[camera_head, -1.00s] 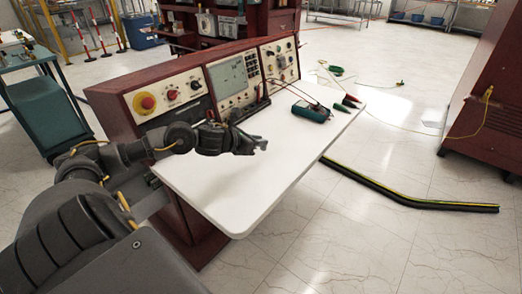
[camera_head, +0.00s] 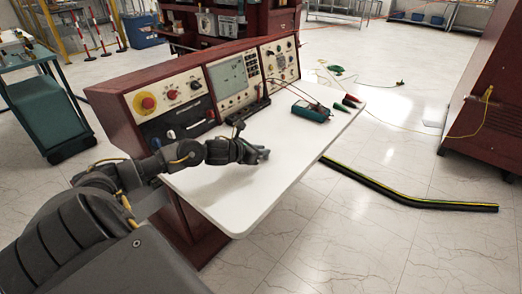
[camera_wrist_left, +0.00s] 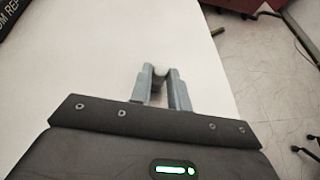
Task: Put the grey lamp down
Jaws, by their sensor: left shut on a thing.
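The grey lamp (camera_wrist_left: 160,71) shows in the left wrist view as a small, pale grey rounded tip between the fingertips. Most of it is hidden by the fingers. My left gripper (camera_head: 262,153) is shut on it; its fingers also show in the left wrist view (camera_wrist_left: 162,84). The gripper is over the white tabletop (camera_head: 228,198) of the test bench, in front of the control panel. I cannot tell whether the lamp touches the tabletop. In the head view the lamp is too small to make out. My right gripper is not in view.
A teal multimeter (camera_head: 311,111) with leads lies toward the tabletop's far right end, beside green and red probes (camera_head: 350,102). The control panel (camera_head: 232,82) rises along the back edge. The white surface near the gripper is clear.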

